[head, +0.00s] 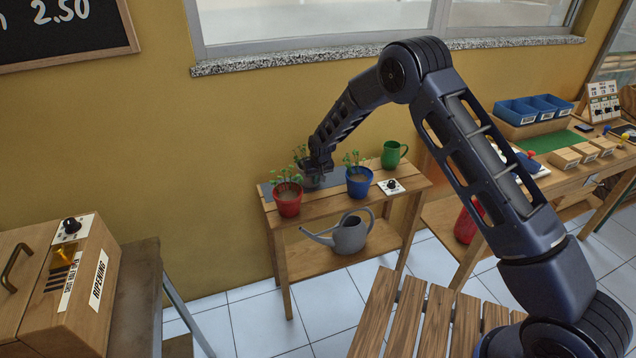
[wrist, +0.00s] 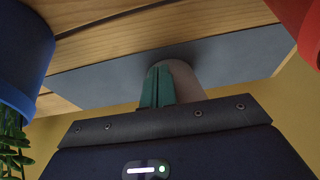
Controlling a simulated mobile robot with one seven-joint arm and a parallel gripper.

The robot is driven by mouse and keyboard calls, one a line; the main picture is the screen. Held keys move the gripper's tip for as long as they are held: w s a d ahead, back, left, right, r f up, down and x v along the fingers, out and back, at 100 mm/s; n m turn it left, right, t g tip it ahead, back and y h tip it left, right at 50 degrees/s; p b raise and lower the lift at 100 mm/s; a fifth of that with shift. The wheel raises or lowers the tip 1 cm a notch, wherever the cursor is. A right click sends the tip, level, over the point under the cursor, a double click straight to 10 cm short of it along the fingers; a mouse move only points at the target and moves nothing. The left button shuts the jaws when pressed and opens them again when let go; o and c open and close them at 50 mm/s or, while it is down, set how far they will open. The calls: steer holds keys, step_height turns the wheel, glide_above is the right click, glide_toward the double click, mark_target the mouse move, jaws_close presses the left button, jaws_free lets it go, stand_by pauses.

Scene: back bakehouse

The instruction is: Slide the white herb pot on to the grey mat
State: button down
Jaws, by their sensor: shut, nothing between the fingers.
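The white herb pot (wrist: 184,82) shows in the wrist view, partly hidden behind my fingers. Its base appears within the outline of the grey mat (wrist: 110,75), with a dark shadow around it. In the head view its green leaves (head: 300,153) show beside my gripper (head: 318,174), which covers most of the pot. The mat (head: 266,190) shows there at the back left of the wooden stand. My gripper's greenish fingers (wrist: 157,86) are shut and empty, right beside the pot. I cannot tell whether they touch it.
A red pot (head: 288,202) and a blue pot (head: 358,185) stand on either side toward the stand's front. A green mug (head: 392,155) and a small dial box (head: 391,187) are at its right. A watering can (head: 350,235) sits on the lower shelf.

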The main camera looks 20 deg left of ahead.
steer(key=shift+s+d, duration=0.1)
steer(key=s+d, duration=0.3)
steer(key=shift+r, duration=0.3)
steer(key=v, duration=0.9)
steer(key=shift+r, duration=0.2)
steer(key=w+d+r+m, duration=0.1)
steer(key=w+d+r, duration=0.2)
steer(key=d+r, duration=0.6)
steer(key=w+d+r+m, duration=0.1)
steer(key=w+d+r, duration=0.3)
steer(key=d+r, duration=0.5)
steer(key=s+d+r+m+t, duration=0.1)
steer(key=d+r, duration=0.4)
steer(key=d, duration=0.5)
steer(key=s+d+r+m, duration=0.1)
steer(key=d+r, duration=0.3)
steer(key=d, duration=0.6)
steer(key=s+d+r+m+h, duration=0.1)
steer(key=s+d+r, duration=0.3)
steer(key=d, duration=0.5)
steer(key=s+d+r+m, duration=0.2)
steer(key=s+d, duration=0.5)
steer(key=d, duration=0.1)
steer(key=s+d+m+t+h, duration=0.1)
steer(key=s+d+m, duration=0.1)
steer(key=s+d, duration=0.8)
steer(key=s, duration=0.4)
steer(key=shift+s+d+f, duration=0.2)
steer(key=shift+s+f, duration=0.1)
steer(key=shift+s, duration=0.05)
